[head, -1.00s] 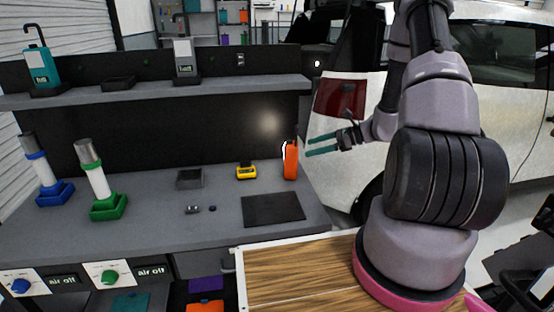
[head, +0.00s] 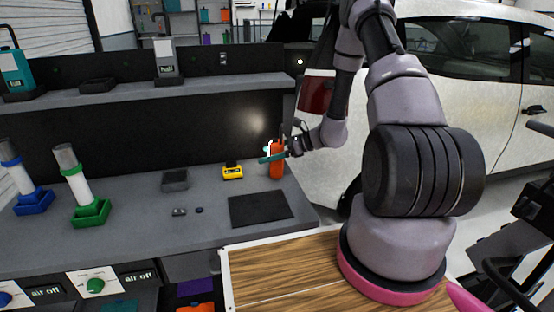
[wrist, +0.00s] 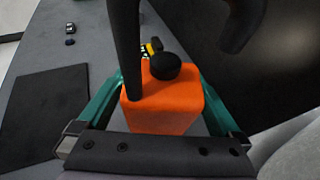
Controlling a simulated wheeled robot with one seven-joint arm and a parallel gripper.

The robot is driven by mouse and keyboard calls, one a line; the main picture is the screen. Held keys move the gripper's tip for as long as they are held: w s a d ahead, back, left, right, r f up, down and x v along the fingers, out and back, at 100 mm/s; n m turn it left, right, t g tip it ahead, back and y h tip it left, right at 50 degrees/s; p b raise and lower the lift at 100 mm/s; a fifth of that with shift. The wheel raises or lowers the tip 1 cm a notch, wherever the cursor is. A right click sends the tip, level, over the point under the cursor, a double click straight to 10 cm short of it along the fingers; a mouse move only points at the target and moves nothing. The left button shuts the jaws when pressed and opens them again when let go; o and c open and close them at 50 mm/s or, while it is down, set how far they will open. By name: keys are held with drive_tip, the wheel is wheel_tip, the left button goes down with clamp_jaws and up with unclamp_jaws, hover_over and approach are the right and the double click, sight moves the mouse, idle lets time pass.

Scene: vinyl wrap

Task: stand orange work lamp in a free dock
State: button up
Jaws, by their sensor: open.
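The orange work lamp (head: 277,168) stands upright at the right end of the workbench, partly hidden behind my fingers. In the wrist view its orange body (wrist: 165,108) lies between my two teal fingers, with a black knob and a black stalk on top. My gripper (head: 268,157) is open around it, and I cannot tell whether either finger touches it. An empty dark dock (head: 97,86) sits on the shelf between the teal lamp (head: 17,68) and the grey lamp (head: 166,58), which stand in docks. A grey open-topped box (head: 175,180) sits on the bench.
A yellow device (head: 232,171) stands left of the lamp. A black mat (head: 260,208) lies in front. Blue-based (head: 33,202) and green-based (head: 90,212) cylinders stand at left. The shelf (head: 220,82) overhangs the back of the bench. A white car is at right.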

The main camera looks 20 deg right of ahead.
drive_tip(key=c, duration=1.5)
clamp_jaws()
